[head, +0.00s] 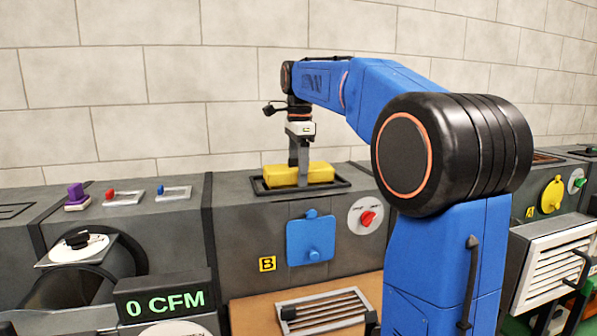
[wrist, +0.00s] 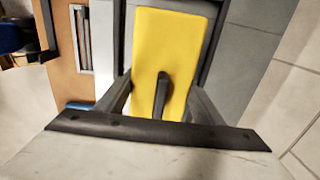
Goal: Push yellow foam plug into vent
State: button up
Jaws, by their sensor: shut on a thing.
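The yellow foam plug (head: 318,173) is a flat block at the black-rimmed vent opening (head: 345,184) on top of the grey duct section marked B. Its upper part stands above the rim; how deep its underside reaches is hidden. My gripper (head: 299,160) points straight down over the plug and is shut on it. In the wrist view, the plug (wrist: 170,40) lies long and upright in the picture between the fingers of my gripper (wrist: 160,92), with a dark bar-like piece on its face.
A blue cover plate (head: 310,240) and a red knob (head: 368,218) are on the front of section B. A purple plug (head: 76,195) and two small sliders stand on the left section. A tiled wall stands behind.

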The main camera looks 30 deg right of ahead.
jog(key=shift+s+f+g, duration=0.1)
jog(key=shift+f+g, duration=0.3)
jog(key=shift+f, duration=1)
jog(key=shift+w+r, duration=0.15)
jog(key=shift+r, duration=0.6)
jog(key=shift+w+r, duration=0.1)
jog(key=shift+r, duration=3.6)
jog(key=shift+f, duration=0.1)
jog(key=shift+f, duration=1)
jog(key=shift+f, duration=0.15)
jog(key=shift+f, duration=0.15)
